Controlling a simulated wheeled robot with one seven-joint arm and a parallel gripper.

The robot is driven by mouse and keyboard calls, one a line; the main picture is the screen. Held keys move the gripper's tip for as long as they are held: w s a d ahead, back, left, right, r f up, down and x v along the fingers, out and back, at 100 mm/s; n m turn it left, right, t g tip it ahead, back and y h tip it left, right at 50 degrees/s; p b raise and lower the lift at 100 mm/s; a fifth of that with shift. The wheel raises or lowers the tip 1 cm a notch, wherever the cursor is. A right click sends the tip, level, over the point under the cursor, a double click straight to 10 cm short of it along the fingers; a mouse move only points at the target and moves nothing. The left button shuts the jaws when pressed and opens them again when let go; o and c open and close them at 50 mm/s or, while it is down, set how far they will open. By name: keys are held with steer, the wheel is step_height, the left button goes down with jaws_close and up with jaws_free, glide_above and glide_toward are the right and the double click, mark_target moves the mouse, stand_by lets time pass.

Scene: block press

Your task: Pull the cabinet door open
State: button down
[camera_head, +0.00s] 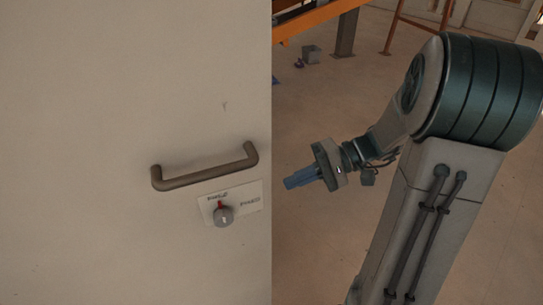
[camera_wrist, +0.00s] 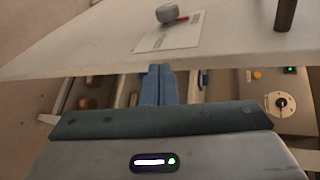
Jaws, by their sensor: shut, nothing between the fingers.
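The pale cabinet door (camera_head: 90,90) fills the left of the head view, with its free edge upright near the middle. A dark bar handle (camera_head: 205,176) is fixed on its face. The door (camera_wrist: 90,45) crosses the top of the wrist view, and the handle's end (camera_wrist: 286,14) shows at top right. My gripper (camera_head: 291,182) is right of the door's free edge, pointing left, off the handle. Its blue fingers (camera_wrist: 157,84) are shut and empty, with tips at the door's edge in the wrist view. I cannot tell if they touch. The door looks ajar.
A knob with a red mark (camera_head: 223,214) sits on a label below the handle. Past the door's edge, the wrist view shows a panel with a dial (camera_wrist: 281,103) and other fittings. Orange framework (camera_head: 315,18) stands behind; floor right of the door is open.

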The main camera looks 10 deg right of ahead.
steer(key=w+d+r+t+y, duration=0.2)
steer(key=w+d+t+y, duration=0.1)
steer(key=w+d+y, duration=0.15)
steer(key=w+a+p, duration=0.1)
steer(key=a+p, duration=0.2)
steer(key=a, duration=0.7)
steer(key=s, duration=0.2)
steer(key=s+d+p, duration=0.1)
steer(key=shift+s+f+m+h, duration=0.1)
steer(key=shift+s+m+h, duration=0.15)
steer(key=shift+m+h, duration=0.1)
steer(key=shift+a, duration=0.1)
